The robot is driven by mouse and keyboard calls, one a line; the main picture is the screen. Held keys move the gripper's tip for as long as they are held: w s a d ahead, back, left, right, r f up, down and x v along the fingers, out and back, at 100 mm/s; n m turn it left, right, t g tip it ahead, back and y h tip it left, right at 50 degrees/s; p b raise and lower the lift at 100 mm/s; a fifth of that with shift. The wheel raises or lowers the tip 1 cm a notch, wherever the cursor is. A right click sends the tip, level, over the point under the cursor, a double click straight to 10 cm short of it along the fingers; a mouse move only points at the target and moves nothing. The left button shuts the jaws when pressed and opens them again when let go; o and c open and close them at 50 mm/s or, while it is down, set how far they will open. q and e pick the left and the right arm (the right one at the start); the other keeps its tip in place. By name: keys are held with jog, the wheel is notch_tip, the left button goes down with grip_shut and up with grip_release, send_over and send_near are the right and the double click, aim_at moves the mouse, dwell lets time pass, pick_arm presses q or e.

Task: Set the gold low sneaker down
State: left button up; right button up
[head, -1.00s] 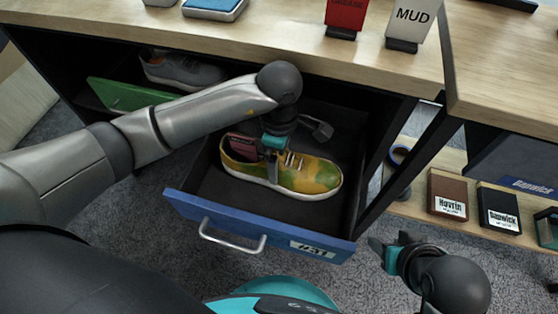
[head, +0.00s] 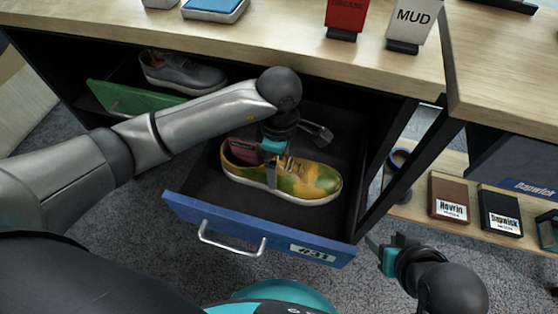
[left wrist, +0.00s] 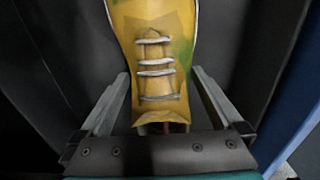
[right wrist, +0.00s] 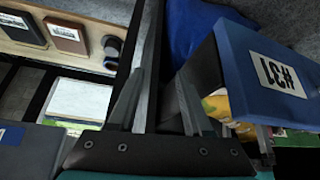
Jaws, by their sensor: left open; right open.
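The gold low sneaker (head: 312,181), yellow with green patches and white laces, lies sole down in the open drawer with the blue front (head: 262,232) marked #31. My left gripper (head: 272,172) is over the sneaker's heel half, open, with its fingers on either side of the shoe. In the left wrist view the sneaker (left wrist: 155,60) passes between the spread fingers, with gaps beside it. Part of the heel is hidden behind the gripper. My right gripper (head: 378,252) is open and empty, right of the drawer front.
A green-fronted drawer (head: 135,97) holds a grey shoe (head: 182,74). The wooden table top (head: 270,38) overhangs the drawers. Boxes (head: 449,198) stand on the shelf at right.

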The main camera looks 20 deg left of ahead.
pick_arm(q)
jog(key=shift+r, duration=0.3)
notch_tip(320, 180, up, 3)
jog(key=shift+p, duration=0.9)
notch_tip(320, 180, up, 3)
jog(key=shift+f+p, duration=0.15)
jog(key=shift+p, duration=0.4)
jog(key=shift+r, duration=0.7)
pick_arm(e)
jog(key=shift+s+d+f+g+h, duration=0.1)
jog(key=shift+s+d+f+g, duration=0.2)
jog(key=shift+f, duration=0.55)
jog(key=shift+s+d+f+g+h, duration=0.15)
jog(key=shift+f+g, duration=0.3)
jog(key=shift+f, duration=0.45)
jog(key=shift+s+d+f+g+h, duration=0.1)
jog(key=shift+s+d+f+g, duration=0.25)
jog(key=shift+f, duration=0.5)
